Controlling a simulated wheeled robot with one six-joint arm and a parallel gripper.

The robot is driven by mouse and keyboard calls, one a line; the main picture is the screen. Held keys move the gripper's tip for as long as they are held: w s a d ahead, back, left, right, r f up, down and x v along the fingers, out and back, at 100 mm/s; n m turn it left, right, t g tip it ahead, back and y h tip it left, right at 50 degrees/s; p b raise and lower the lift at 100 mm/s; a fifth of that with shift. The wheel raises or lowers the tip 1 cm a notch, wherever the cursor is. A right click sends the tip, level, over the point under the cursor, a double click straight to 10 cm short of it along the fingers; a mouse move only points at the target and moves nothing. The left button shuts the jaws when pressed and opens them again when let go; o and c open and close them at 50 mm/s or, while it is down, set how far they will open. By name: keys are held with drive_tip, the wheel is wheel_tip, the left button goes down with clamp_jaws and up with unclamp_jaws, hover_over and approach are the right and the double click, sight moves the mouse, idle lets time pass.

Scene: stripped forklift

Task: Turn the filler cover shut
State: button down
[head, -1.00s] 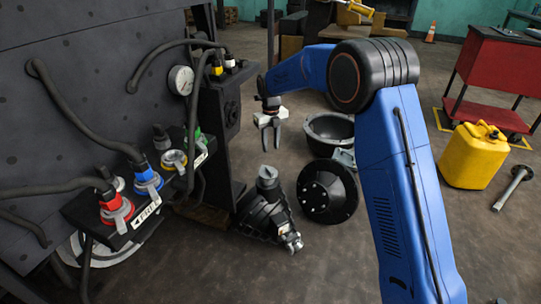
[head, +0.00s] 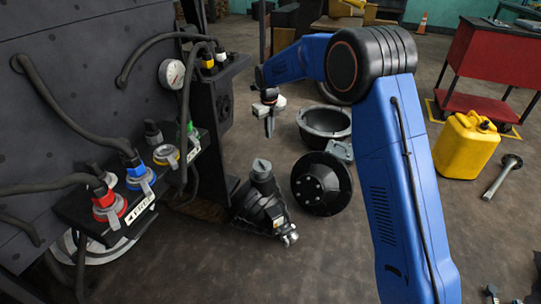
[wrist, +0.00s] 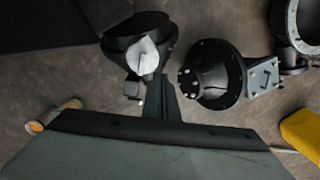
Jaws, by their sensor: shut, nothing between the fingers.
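A black housing (head: 260,212) lies on the floor in the middle of the head view. A grey, ridged cap (head: 262,168) stands on top of it; I take this cap for the filler cover, but its label is not readable. In the wrist view the pale grey cap (wrist: 144,56) sits on the round black top of the housing. My gripper (head: 270,132) hangs above and behind the housing in the head view, fingers together, empty, apart from the cap. In the wrist view its dark fingertips (wrist: 158,82) show close below the cap in the picture.
A black hub with a round flange (head: 322,185) and a dark bowl (head: 325,122) stand right of the housing. The forklift's panel with hose couplings (head: 110,205) is at left.

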sight(262, 164)
drive_tip(key=w+d+f+n+t+y, duration=0.2)
drive_tip(key=w+d+f+n+t, duration=0.25)
drive_tip(key=f, duration=0.45)
drive_tip(key=w+d+f+n+t+y, duration=0.1)
drive_tip(key=w+d+f+n+t, duration=0.3)
drive_tip(key=f, duration=0.5)
drive_tip(key=s+d+r+n+t+y, duration=0.1)
drive_tip(key=s+d+n+y, duration=0.1)
drive_tip(key=s+n+y, duration=0.55)
drive_tip(key=s+d+r+n+t+y, duration=0.1)
drive_tip(key=s+d+n+y, duration=0.2)
drive_tip(key=s, duration=0.7)
drive_tip(key=w+a, duration=0.5)
drive_tip(key=a, duration=0.6)
drive_tip(key=shift+a+f+n, duration=0.15)
drive_tip(key=shift+a+n, duration=0.1)
drive_tip(key=shift+n, duration=0.15)
